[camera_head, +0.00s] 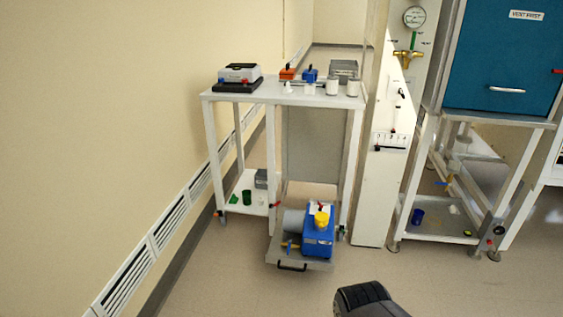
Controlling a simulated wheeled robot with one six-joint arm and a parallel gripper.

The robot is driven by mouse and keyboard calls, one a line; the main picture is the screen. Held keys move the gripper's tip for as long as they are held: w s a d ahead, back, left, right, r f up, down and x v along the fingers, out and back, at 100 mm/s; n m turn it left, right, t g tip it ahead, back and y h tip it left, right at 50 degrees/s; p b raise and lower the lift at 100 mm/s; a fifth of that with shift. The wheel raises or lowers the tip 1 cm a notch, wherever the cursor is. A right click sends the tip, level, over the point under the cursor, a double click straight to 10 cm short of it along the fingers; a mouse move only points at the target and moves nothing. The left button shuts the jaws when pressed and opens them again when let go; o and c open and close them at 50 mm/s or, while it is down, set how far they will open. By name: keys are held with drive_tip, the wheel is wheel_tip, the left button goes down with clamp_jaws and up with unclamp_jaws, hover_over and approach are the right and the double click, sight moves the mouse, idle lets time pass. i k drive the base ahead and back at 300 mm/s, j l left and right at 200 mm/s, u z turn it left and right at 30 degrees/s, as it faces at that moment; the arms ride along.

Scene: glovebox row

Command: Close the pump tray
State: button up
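The pump tray (318,265) is a low grey tray under the right part of a white bench. It is pulled out toward me, past the bench's front legs. A black bar handle (292,267) is on its front edge. A blue pump (318,240) with a grey cylinder (293,221) and a yellow cap (322,218) stands on the tray. The rear of the tray is hidden behind the pump. A dark part of my arm shows at the bottom edge, apart from the tray. My gripper's fingers do not show.
The white bench (268,96) carries a balance, small boxes and bottles. A white column (373,215) stands right of the tray. A wall with vents (172,222) runs along the left. A teal cabinet (500,60) stands at right. The floor (225,285) before the tray is clear.

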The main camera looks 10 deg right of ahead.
sight(317, 251)
drive_tip(key=i+j, duration=0.1)
drive_tip(key=i, duration=0.45)
drive_tip(key=i+z, duration=0.1)
drive_tip(key=i, duration=0.45)
